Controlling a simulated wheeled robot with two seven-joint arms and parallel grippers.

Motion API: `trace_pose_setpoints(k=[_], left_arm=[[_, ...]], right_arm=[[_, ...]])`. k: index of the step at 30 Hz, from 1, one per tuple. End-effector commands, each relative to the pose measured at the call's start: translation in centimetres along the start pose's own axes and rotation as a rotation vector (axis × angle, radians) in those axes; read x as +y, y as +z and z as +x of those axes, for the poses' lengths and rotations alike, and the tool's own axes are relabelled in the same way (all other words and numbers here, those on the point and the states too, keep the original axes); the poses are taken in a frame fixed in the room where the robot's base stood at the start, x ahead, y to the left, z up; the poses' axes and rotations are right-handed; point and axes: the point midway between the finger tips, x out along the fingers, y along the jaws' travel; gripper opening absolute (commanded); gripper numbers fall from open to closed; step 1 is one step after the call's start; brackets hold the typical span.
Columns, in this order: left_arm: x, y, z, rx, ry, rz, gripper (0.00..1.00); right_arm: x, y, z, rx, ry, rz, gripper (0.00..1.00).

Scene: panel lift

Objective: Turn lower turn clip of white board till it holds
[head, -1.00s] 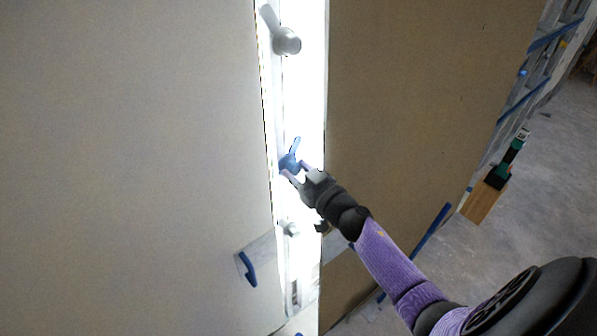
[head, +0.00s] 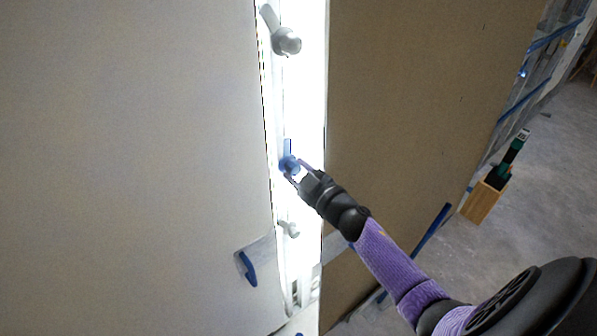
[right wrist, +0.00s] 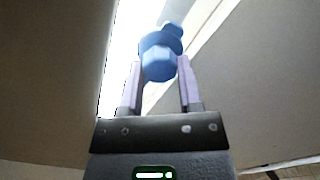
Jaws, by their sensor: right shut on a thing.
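The pale white board (head: 130,150) fills the left of the head view. The blue turn clip (head: 288,149) sits at its right edge, below a grey clip (head: 286,41); its short lever points nearly straight up. My right gripper (head: 294,170) is shut on the clip's round knob. In the right wrist view the blue knob (right wrist: 160,62) stands between the two pale fingers (right wrist: 158,85) of this gripper. Whether the lever overlaps the board's face is hard to tell. My left gripper is not in view.
A brown panel (head: 420,110) stands to the right of the glaring white strip (head: 308,100). A small grey knob (head: 289,229) sits below the blue clip, and a blue handle (head: 246,268) lower left. A wooden box (head: 484,200) stands on the open floor at right.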

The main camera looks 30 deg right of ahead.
Motion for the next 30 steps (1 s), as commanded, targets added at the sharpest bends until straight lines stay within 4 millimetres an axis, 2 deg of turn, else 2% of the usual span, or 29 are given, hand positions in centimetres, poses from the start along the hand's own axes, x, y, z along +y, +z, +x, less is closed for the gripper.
trace_pose_setpoints(k=[18,30], left_arm=[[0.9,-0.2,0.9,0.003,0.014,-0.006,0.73],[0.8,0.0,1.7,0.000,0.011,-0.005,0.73]], right_arm=[[-0.1,0.1,0.0,-0.001,-0.001,-0.585,0.00],[-0.2,0.2,0.0,0.001,-0.002,-0.966,0.00]])
